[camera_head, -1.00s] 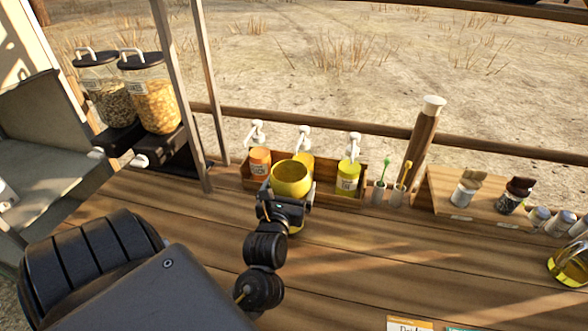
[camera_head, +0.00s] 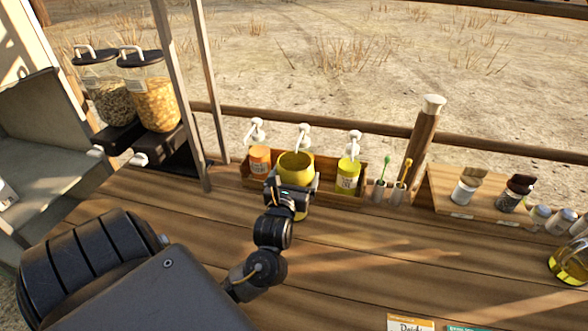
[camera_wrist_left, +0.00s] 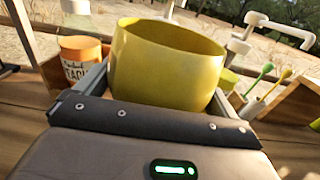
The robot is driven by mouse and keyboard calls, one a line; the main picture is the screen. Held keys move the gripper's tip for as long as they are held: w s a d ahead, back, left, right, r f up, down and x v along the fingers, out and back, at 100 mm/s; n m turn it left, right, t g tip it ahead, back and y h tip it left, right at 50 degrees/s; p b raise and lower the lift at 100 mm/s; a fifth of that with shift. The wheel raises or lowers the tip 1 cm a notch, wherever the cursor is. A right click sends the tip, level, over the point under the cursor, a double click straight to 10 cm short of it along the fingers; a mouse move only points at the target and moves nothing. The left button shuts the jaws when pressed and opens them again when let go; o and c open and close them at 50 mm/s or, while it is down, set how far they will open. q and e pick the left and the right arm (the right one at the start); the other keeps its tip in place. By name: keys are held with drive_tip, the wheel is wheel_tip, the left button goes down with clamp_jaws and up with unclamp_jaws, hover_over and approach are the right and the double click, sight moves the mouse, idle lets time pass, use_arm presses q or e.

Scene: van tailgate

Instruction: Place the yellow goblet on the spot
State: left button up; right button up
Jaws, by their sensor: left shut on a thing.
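The yellow goblet (camera_head: 296,166) is in front of the wooden condiment box, upright as far as I can see. My left gripper (camera_head: 291,184) is shut on it. In the left wrist view the goblet (camera_wrist_left: 167,66) fills the space between the two fingers (camera_wrist_left: 160,98), and its open rim faces up. The gripper hides part of the goblet's lower half, and I cannot tell whether its base touches the counter. No marked spot can be made out in either view. My right gripper is not in view.
The counter (camera_head: 390,250) in front is largely clear.

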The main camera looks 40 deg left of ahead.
use_arm(q)
drive_tip(key=shift+f, duration=0.25)
drive_tip(key=o, duration=0.7)
drive_tip(key=shift+c, duration=0.2)
drive_tip(key=shift+r, duration=0.1)
drive_tip(key=shift+r, duration=0.25)
drive_tip(key=v, duration=1.2)
drive_tip(key=shift+s+a+f, duration=0.1)
